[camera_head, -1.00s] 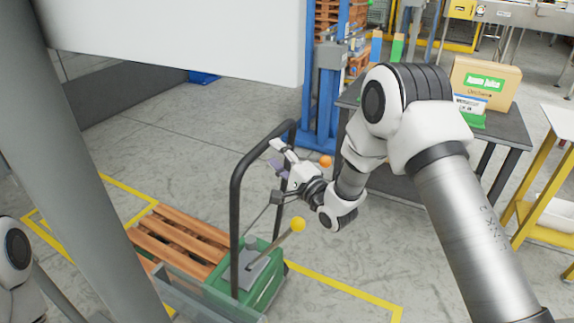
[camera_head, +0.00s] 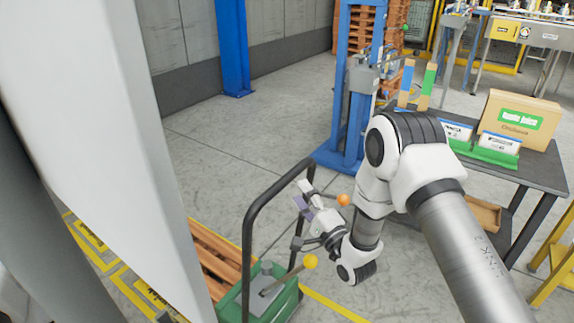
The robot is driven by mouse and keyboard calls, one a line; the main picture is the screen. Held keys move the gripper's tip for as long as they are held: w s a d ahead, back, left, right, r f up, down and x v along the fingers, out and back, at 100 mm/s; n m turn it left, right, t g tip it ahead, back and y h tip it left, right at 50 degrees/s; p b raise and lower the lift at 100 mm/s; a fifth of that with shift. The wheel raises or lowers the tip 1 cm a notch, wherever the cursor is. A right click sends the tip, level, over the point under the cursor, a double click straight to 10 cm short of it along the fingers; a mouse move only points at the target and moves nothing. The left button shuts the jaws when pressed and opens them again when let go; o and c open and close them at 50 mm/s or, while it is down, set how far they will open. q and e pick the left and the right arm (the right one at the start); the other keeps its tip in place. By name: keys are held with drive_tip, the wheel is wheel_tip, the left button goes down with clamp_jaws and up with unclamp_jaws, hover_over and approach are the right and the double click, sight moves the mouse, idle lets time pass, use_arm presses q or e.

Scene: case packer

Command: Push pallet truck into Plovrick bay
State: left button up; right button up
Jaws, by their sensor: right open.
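The pallet truck is a green body (camera_head: 270,297) with a tall black loop handle (camera_head: 250,222), and it stands upright at the lower middle. A lever with a yellow knob (camera_head: 310,262) rises from it. A wooden pallet (camera_head: 216,262) sits at its left, partly hidden by a white panel. My right gripper (camera_head: 304,197) is open at the handle's right post. I cannot tell whether the post lies between the fingers. My left gripper is out of view. Yellow floor lines (camera_head: 120,275) show at the lower left; no bay name is readable.
A white panel (camera_head: 110,130) blocks much of the left. A blue post frame (camera_head: 350,120) stands behind the truck. A dark table (camera_head: 545,170) at right carries a cardboard box (camera_head: 515,118) and a green holder with cards. Grey floor (camera_head: 225,150) is clear behind the handle.

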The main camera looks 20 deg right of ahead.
sight(280, 183)
drive_tip(key=shift+s+a+g+y+p, duration=0.3)
drive_tip(key=shift+a+g+p, duration=0.15)
drive_tip(key=shift+a, duration=0.15)
drive_tip(key=shift+s+a+r, duration=0.15)
drive_tip(key=shift+a, duration=0.5)
drive_tip(key=x, duration=0.4)
drive_tip(key=f+p+x, duration=0.1)
drive_tip(key=x, duration=0.1)
drive_tip(key=shift+w+d, duration=0.15)
drive_tip(key=shift+w, duration=0.4)
drive_tip(key=shift+a+r, duration=0.25)
drive_tip(key=shift+r, duration=0.05)
drive_tip(key=shift+w+f, duration=0.1)
drive_tip(key=shift+w, duration=0.05)
drive_tip(key=shift+c, duration=0.8)
drive_tip(key=shift+d, duration=0.1)
drive_tip(key=c, duration=0.6)
clamp_jaws()
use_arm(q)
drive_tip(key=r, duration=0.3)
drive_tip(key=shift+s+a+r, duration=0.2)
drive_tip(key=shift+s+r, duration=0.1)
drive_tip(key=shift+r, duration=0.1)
use_arm(e)
drive_tip(key=shift+f, duration=0.1)
